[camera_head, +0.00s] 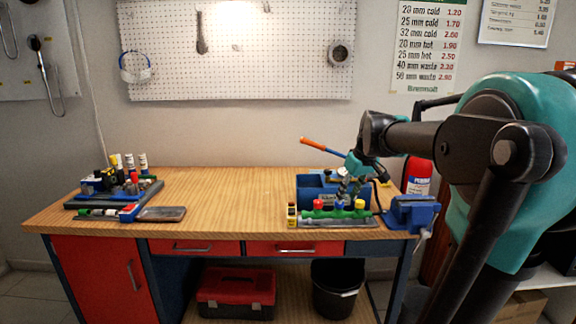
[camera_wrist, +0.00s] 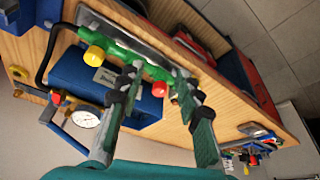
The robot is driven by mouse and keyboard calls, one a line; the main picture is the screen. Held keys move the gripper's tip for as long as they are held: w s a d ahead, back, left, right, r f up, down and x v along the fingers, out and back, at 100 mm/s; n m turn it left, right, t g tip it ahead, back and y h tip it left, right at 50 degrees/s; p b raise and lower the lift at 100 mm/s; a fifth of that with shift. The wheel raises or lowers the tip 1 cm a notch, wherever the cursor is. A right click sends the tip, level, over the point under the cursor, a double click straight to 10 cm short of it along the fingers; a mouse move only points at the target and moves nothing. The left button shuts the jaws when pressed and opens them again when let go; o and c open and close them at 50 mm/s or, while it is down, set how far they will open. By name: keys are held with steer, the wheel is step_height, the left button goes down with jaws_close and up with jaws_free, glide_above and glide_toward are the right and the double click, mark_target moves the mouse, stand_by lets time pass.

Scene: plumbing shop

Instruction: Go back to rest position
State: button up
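My gripper (camera_head: 348,190) hangs over the right part of the workbench, above the green manifold. In the wrist view my gripper (camera_wrist: 158,75) has its two fingers apart, with nothing held between them. The green manifold (camera_head: 330,214) has red and yellow caps and sits on a grey plate at the bench's front edge. It also shows in the wrist view (camera_wrist: 120,50), beyond the fingertips, with a red cap seen between the fingers. Whether a finger touches it I cannot tell.
A pressure gauge (camera_wrist: 86,117) shows in the wrist view. Another group of fittings on a tray (camera_head: 162,214) is at the bench's left. The bench middle (camera_head: 230,195) is clear.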

steer(key=s+f+m+h, duration=0.1)
steer(key=s+f+m, duration=0.3)
steer(key=s+f, duration=1.7)
step_height(320, 180, down, 2)
steer(key=shift+s+d+f+m+h, duration=0.15)
steer(key=shift+d+f+m+h, duration=0.1)
steer(key=shift+m+h, duration=0.15)
steer(key=shift+o, duration=0.2)
steer(key=shift+r, duration=0.1)
